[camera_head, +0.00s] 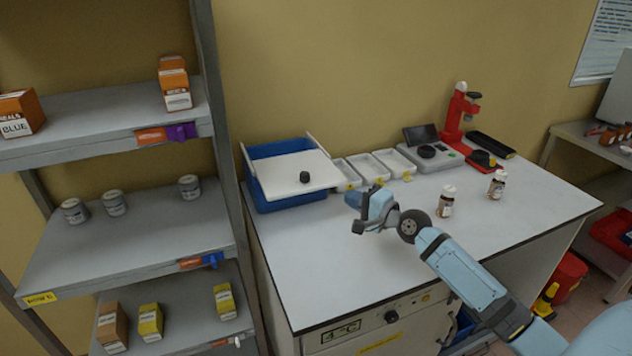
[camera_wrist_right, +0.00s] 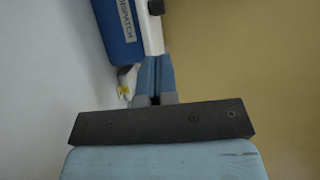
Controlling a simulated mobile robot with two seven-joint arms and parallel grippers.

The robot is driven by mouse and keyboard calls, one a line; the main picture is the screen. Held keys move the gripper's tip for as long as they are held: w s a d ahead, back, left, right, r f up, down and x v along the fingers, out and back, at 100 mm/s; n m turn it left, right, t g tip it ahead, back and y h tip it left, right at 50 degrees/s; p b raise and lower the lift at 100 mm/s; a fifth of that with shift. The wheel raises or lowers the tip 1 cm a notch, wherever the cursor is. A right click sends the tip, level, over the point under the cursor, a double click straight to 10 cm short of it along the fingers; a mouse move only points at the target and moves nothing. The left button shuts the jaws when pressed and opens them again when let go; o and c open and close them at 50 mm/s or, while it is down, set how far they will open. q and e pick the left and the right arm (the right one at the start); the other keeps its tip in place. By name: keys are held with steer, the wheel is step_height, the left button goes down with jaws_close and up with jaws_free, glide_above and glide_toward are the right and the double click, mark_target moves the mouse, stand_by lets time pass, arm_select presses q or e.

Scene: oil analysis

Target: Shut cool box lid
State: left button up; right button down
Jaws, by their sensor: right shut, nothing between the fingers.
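The cool box (camera_head: 284,202) is blue and stands at the back left of the white bench. Its white lid (camera_head: 290,172) with a black knob (camera_head: 304,177) lies over the front part, and blue wall shows behind it. In the right wrist view the box (camera_wrist_right: 122,30), labelled DISPATCH, and a white edge (camera_wrist_right: 151,28) show at the top. My right gripper (camera_head: 356,213) is shut and empty, to the right of the box in the head view. In the wrist view its fingertips (camera_wrist_right: 154,62) appear close to the white edge; contact cannot be told. My left gripper is not in view.
White trays (camera_head: 374,167) stand right of the box, with a grey device (camera_head: 430,153) and red instrument (camera_head: 459,115) beyond. Two brown bottles (camera_head: 446,203) (camera_head: 496,186) stand on the bench. A shelf rack (camera_head: 130,225) stands at left. The bench front is clear.

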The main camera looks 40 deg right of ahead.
mark_target(309, 178)
steer(key=p+x, duration=0.1)
steer(key=x, duration=1.1)
steer(key=shift+w+a, duration=0.15)
steer(key=shift+w, duration=0.15)
steer(key=shift+f, duration=0.1)
